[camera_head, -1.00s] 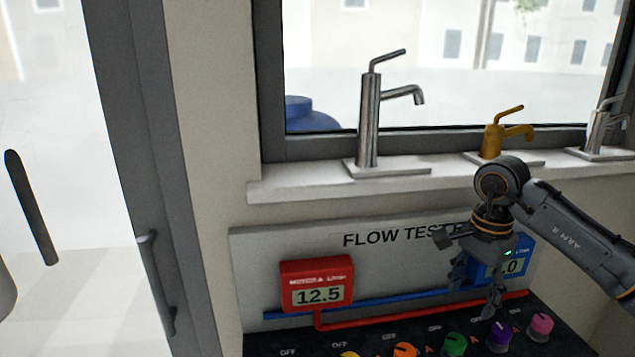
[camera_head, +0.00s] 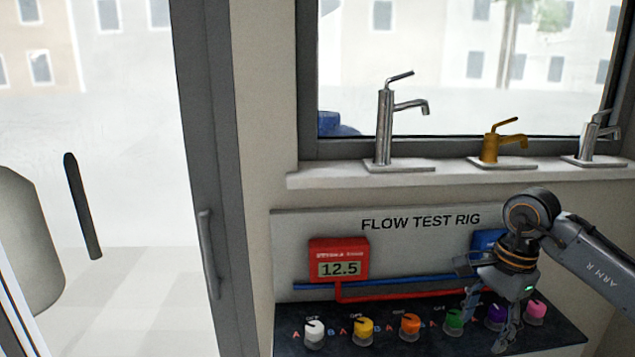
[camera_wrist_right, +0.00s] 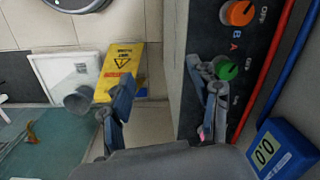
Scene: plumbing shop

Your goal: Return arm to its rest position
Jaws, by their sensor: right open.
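My right gripper (camera_head: 488,318) is open, with nothing seen between its fingers. In the head view it hangs fingers down in front of the green knob (camera_head: 454,319) and the purple knob (camera_head: 497,311), with its arm coming in from the right. Whether it touches the knobs cannot be told there. In the right wrist view the open fingers of my right gripper (camera_wrist_right: 160,95) show, one beside the panel edge near the green knob (camera_wrist_right: 226,69) and one over the floor side. My left gripper is not in view.
The flow test rig has a red meter (camera_head: 339,260) reading 12.5 and a blue meter (camera_head: 488,240), mostly hidden by my arm. Several taps, including a gold tap (camera_head: 492,148), stand on the sill above. A yellow wet-floor sign (camera_wrist_right: 120,68) stands on the floor.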

